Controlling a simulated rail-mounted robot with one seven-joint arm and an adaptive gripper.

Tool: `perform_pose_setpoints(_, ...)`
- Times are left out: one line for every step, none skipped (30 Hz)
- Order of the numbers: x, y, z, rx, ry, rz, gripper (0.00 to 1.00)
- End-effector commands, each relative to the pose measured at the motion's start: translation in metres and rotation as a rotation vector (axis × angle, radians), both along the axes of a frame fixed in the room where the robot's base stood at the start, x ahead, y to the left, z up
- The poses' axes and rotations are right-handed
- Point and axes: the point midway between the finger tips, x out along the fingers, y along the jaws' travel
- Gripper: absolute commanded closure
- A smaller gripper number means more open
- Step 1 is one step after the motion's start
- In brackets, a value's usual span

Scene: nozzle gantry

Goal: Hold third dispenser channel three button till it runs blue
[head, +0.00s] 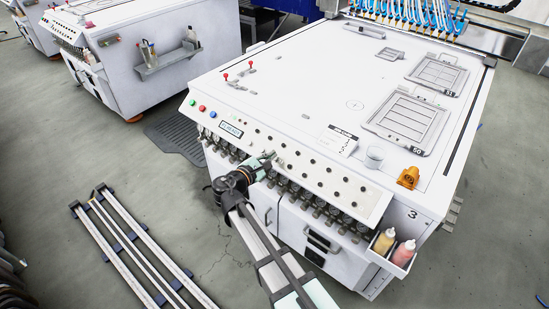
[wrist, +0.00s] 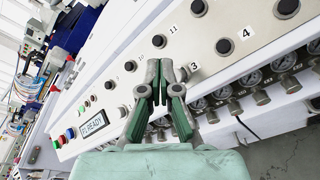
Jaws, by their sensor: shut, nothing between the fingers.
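The third dispenser (head: 412,214) is the large white machine in front, marked 3. Its sloping front panel (head: 300,165) carries two rows of dark buttons. In the wrist view the label 3 (wrist: 194,66) is just right of my fingertips. A dark button (wrist: 181,75) sits between that label and my right finger, partly hidden. My gripper (wrist: 163,68) is shut and empty, its tips at the panel face; I cannot tell whether they touch the button. In the head view my gripper (head: 266,157) is over the lower button row. The display (wrist: 95,124) reads READY.
Button 4 (wrist: 223,46) is to the right. Gauges (wrist: 251,77) line the panel's underside. A cup (head: 374,157) and an orange object (head: 408,177) stand on top. Bottles (head: 384,241) sit in a side holder. Another white machine (head: 165,30) stands at the back left.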

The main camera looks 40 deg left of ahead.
Motion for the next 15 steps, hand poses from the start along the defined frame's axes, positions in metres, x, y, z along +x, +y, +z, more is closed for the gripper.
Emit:
perform_pose_setpoints(0.0002,0.0000,-0.0003,0.000,0.000,0.000,1.00)
perform_pose_setpoints(0.0003,-0.0001,-0.0007,0.000,0.000,0.000,1.00)
perform_pose_setpoints(0.0008,0.0000,-0.0015,0.000,0.000,0.000,1.00)
perform_pose_setpoints(0.0011,-0.0001,-0.0023,0.000,0.000,0.000,1.00)
perform_pose_setpoints(0.0017,-0.0001,-0.0031,0.000,0.000,0.000,1.00)
perform_pose_setpoints(0.0024,-0.0001,-0.0043,0.000,0.000,0.000,1.00)
perform_pose_setpoints(0.0030,-0.0002,-0.0051,0.000,0.000,0.000,1.00)
perform_pose_setpoints(0.0036,-0.0002,-0.0060,0.000,0.000,0.000,1.00)
perform_pose_setpoints(0.0043,-0.0002,-0.0069,0.000,0.000,0.000,1.00)
perform_pose_setpoints(0.0047,-0.0003,-0.0073,0.000,0.000,0.000,1.00)
perform_pose_setpoints(0.0049,-0.0004,-0.0075,0.000,0.000,0.000,1.00)
perform_pose_setpoints(0.0052,-0.0005,-0.0075,0.000,0.000,0.000,1.00)
perform_pose_setpoints(0.0052,-0.0005,-0.0074,0.000,0.000,0.000,1.00)
perform_pose_setpoints(0.0051,-0.0004,-0.0072,0.000,0.000,0.000,1.00)
perform_pose_setpoints(0.0050,-0.0004,-0.0070,0.000,0.000,0.000,1.00)
